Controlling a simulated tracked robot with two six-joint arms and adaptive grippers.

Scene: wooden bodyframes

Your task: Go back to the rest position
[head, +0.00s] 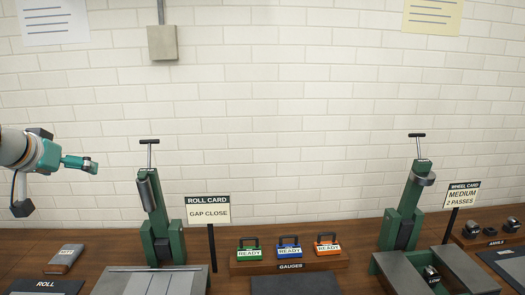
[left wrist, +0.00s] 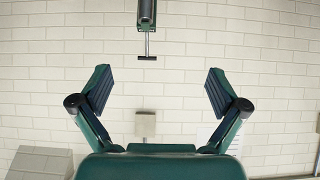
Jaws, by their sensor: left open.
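My left gripper (head: 88,165) shows at the left of the head view, raised above the bench and pointing right in front of the white brick wall. It is apart from everything around it. In the left wrist view my left gripper (left wrist: 160,88) has its two fingers spread wide with nothing between them. My right gripper is in neither view.
A green roll stand (head: 160,215) with a T-handle stands right of my left gripper. The ROLL CARD sign (head: 208,209), a gauge rack (head: 290,264) and a second green stand (head: 402,215) are farther right. The air above the bench is mostly free.

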